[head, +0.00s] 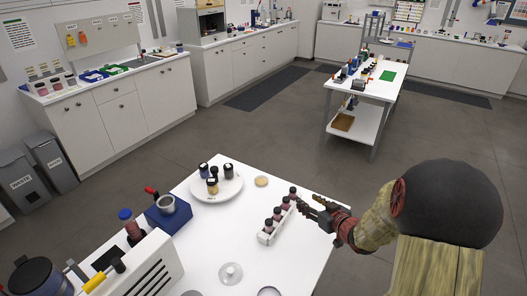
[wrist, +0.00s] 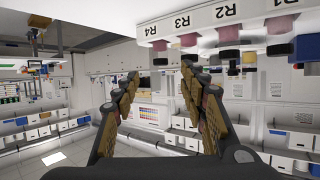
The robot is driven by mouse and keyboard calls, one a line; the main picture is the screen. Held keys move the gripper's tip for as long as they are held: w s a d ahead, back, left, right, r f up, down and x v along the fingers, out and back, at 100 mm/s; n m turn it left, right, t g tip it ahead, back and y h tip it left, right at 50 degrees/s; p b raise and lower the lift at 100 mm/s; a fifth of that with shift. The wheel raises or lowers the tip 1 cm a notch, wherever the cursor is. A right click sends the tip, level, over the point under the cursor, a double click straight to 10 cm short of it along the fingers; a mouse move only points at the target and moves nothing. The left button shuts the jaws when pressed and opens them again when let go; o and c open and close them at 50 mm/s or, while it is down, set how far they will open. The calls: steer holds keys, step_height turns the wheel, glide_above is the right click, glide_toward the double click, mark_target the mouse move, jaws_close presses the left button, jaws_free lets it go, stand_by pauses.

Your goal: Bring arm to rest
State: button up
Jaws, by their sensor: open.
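My gripper (head: 308,207) is at the right edge of the white table, just right of a white rack (head: 265,239) holding a row of dark-capped jars (head: 277,214). Its jaws are open, with no object between the fingers (wrist: 158,80) in the wrist view. My arm reaches in from the right of the head view. The wrist view looks upside down, with the rack's labels (wrist: 195,22) R2, R3 and R4 at the top and the jars hanging below them, apart from the fingers.
A round white tray (head: 232,192) carries several small jars. A tan disc (head: 261,181) lies beside it. A blue box (head: 168,219) with a metal cup stands left, and a clear lid (head: 231,273) lies in front. Open floor (head: 300,130) lies beyond the table.

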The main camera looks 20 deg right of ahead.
steer(key=s+a+r+m+g+h, duration=0.1)
steer(key=s+a+r+g+h, duration=0.1)
steer(key=r, duration=0.4)
steer(key=s+a+r+g+h, duration=0.1)
steer(key=s+r+h, duration=0.1)
steer(key=r, duration=0.5)
steer(key=s+a+r+g+y, duration=0.1)
steer(key=s+a+r+g, duration=0.1)
steer(key=s+a, duration=0.6)
steer(key=s+a+r+g+y, duration=0.2)
steer(key=s+a, duration=0.7)
steer(key=s, duration=0.6)
steer(key=shift+a+r+g, duration=0.15)
steer(key=shift+a+g, duration=0.05)
steer(key=shift+g, duration=0.3)
